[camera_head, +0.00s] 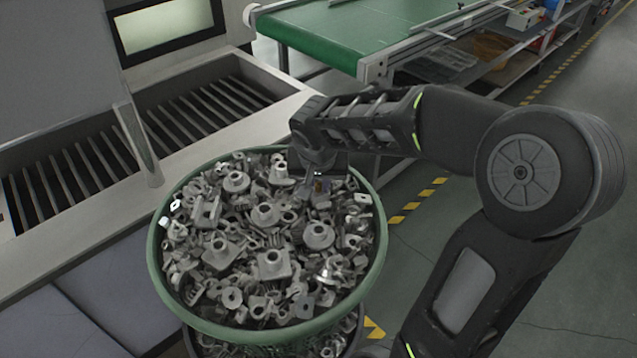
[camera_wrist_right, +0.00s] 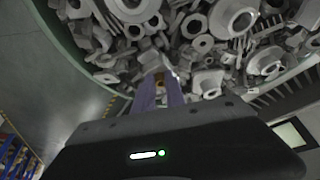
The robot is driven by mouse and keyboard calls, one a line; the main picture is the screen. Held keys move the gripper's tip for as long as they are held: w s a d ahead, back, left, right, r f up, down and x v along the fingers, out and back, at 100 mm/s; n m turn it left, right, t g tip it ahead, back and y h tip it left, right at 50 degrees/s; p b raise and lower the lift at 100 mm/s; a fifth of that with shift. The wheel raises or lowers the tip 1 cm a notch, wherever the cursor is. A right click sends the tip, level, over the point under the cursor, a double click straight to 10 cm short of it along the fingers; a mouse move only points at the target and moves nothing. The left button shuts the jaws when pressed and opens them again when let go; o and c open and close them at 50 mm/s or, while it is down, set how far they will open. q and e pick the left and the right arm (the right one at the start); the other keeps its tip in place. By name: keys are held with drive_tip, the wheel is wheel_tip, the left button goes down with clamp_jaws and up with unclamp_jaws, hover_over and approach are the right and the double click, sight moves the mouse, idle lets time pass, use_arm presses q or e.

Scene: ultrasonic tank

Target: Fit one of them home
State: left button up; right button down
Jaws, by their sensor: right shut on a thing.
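A round green basket (camera_head: 157,262) is heaped with grey metal parts, such as flanged bushings (camera_head: 268,214) and square-based hubs (camera_head: 271,263). My right gripper (camera_head: 319,186) points down into the far right of the heap. In the right wrist view its two fingers (camera_wrist_right: 159,88) are close together, shut on a small grey metal part (camera_wrist_right: 152,63) at their tips. The fingers and neighbouring parts hide much of its shape, and I cannot tell whether it is clear of the heap. My left gripper is not in view.
A grey machine with slatted dark openings (camera_head: 80,180) stands left of the basket, with a screen (camera_head: 160,27) behind. A green conveyor (camera_head: 350,28) is at the back. Yellow-black floor tape (camera_head: 415,202) runs along the right, where the floor is open.

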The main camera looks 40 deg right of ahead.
drive_tip(key=shift+s+a+f+b, duration=0.1)
drive_tip(key=shift+s+f+b, duration=0.05)
drive_tip(key=shift+f+b, duration=0.15)
idle(1.0)
drive_tip(key=c, duration=1.3)
unclamp_jaws()
drive_tip(key=v, duration=0.8)
drive_tip(key=shift+w+r+b, duration=0.2)
drive_tip(key=shift+r+b, duration=0.05)
drive_tip(key=shift+b, duration=0.15)
